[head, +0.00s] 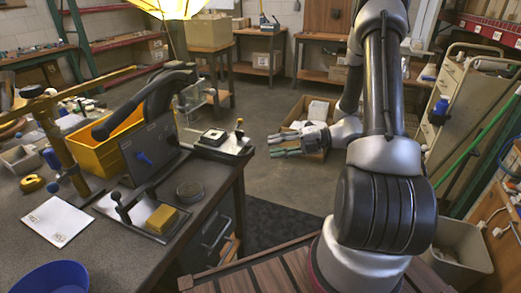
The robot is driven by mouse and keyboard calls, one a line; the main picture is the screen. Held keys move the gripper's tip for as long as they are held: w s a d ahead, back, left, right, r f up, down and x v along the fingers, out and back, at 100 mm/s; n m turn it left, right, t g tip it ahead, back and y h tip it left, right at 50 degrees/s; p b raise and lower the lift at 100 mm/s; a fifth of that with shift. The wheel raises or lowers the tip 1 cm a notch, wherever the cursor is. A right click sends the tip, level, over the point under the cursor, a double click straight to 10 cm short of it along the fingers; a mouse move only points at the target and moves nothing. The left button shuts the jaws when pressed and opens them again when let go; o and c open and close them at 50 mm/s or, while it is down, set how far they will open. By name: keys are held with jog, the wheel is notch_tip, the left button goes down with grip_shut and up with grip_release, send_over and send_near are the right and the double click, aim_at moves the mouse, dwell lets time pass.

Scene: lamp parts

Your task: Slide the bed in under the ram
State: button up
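The ram is hard to make out; a pale metal frame (196,98) stands behind the bed. My gripper (279,145) is to the right of the bed, apart from it, with its fingers pointing left. The fingers are spread, with nothing between them.
A yellow bin (95,150) stands behind the press. A yellow block on a grey plate with a lever (127,213), a round dark dish (190,190), white paper (56,221) and a blue bowl (52,281) lie on the bench. A cardboard box (306,118) is beyond my gripper.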

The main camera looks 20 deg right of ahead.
jog(key=shift+v, duration=1.65)
